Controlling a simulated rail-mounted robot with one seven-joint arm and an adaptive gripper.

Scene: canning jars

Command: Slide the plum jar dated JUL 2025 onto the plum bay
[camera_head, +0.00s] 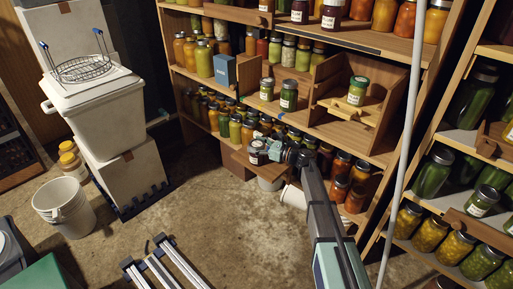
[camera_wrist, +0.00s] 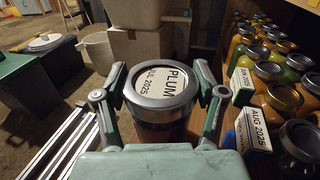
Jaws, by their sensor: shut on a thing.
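The plum jar (camera_wrist: 161,82) has a silver lid with a white label reading PLUM, JUL 2025, seen from above in the wrist view. My gripper (camera_wrist: 161,94) is shut on it, one finger on each side, and its lower body is mostly hidden. In the head view, the dark jar (camera_head: 257,156) is upright at the end of my gripper (camera_head: 265,150), in front of the lower shelf. I cannot tell whether it touches anything below. No marking that I can read identifies the plum bay.
In the wrist view, shelf jars (camera_wrist: 284,98) stand close on the right beside an AUG 2025 block (camera_wrist: 253,129). A wooden board (camera_head: 235,166) juts out below the lower shelf.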

